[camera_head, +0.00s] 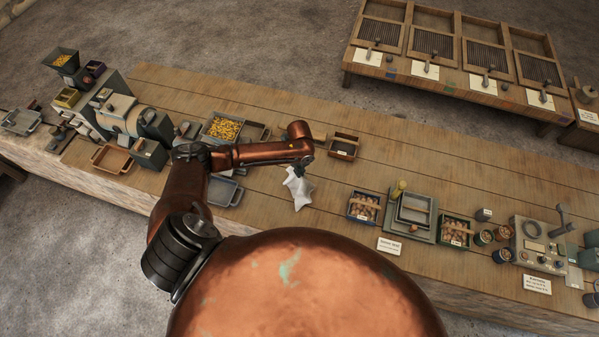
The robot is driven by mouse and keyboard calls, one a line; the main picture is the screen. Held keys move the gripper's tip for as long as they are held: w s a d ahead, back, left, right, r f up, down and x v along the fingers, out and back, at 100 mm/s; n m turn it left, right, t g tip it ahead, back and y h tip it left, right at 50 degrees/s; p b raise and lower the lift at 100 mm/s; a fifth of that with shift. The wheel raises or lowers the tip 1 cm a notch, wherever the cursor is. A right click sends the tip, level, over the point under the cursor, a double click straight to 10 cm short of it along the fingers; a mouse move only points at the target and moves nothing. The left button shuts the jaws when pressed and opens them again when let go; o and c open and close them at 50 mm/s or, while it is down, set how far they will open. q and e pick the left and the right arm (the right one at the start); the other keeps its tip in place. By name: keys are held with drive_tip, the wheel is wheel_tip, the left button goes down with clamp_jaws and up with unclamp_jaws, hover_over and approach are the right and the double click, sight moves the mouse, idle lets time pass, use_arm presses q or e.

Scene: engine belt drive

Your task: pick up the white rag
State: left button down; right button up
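The white rag (298,190) is near the middle of the long wooden table, crumpled with pointed corners. My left arm reaches in from the left, and my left gripper (300,172) is small and dark, pointing down at the rag's upper end. The gripper overlaps the rag's top edge in the picture. The fingers are too small and partly hidden, so I cannot tell whether they are closed on the cloth, or whether the rag lies on the table or hangs above it. My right gripper is not in view.
A grey tray (224,192) lies left of the rag, with a bin of yellow pieces (223,129) behind it. A small dark box (344,146) stands behind right. A box of brown pieces (362,207) stands to the right. Bare tabletop (420,157) lies at the back right.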

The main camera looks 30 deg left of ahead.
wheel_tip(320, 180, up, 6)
drive_tip(key=p, duration=0.5)
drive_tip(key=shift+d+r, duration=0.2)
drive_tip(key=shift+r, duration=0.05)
